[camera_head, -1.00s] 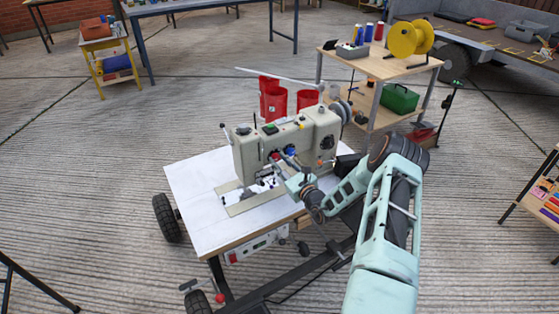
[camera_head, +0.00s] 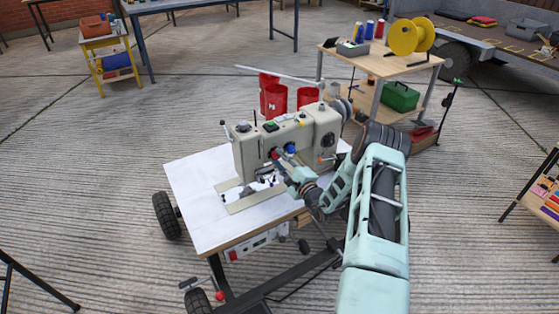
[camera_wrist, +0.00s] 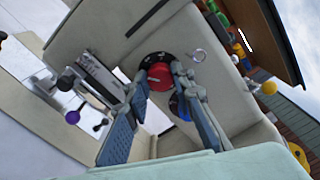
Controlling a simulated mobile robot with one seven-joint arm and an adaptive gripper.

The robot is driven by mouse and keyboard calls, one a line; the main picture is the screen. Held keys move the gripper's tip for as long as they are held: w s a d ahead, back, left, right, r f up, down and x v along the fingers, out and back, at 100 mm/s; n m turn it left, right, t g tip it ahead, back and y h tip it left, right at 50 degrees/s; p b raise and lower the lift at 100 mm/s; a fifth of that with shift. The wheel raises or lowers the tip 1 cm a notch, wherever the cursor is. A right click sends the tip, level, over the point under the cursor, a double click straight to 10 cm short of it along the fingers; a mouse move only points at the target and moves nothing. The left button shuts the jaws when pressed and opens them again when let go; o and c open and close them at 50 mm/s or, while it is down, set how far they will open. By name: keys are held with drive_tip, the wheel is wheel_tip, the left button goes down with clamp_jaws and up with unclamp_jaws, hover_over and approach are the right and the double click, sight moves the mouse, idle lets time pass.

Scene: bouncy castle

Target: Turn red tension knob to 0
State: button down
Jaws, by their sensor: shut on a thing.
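The red tension knob (camera_wrist: 159,84) sits on a black dial (camera_wrist: 152,59) with pale marks on the front of the beige sewing machine (camera_head: 283,141). The marks are too small to read. In the head view the red knob (camera_head: 275,154) shows just above the tip of my gripper (camera_head: 283,167). In the wrist view my gripper (camera_wrist: 161,76) has its two fingers on either side of the knob, shut on it. The right finger partly covers a blue knob (camera_wrist: 179,106) beside it; the blue knob also shows in the head view (camera_head: 290,149).
The machine stands on a white-topped wheeled table (camera_head: 200,197). Small levers with ball ends, one purple (camera_wrist: 72,117), stick out left of my fingers in the wrist view. Red cylinders (camera_head: 275,99) stand behind the machine. A wooden shelf cart (camera_head: 385,66) is behind right.

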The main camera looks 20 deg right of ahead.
drive_tip(key=shift+n, duration=1)
drive_tip(key=c, duration=1.7)
unclamp_jaws()
drive_tip(key=shift+o, duration=0.2)
drive_tip(key=shift+s, duration=0.1)
drive_tip(key=s+d, duration=0.2)
drive_tip(key=s, duration=0.9)
drive_tip(key=shift+s+d, duration=0.15)
drive_tip(key=shift+s, duration=0.15)
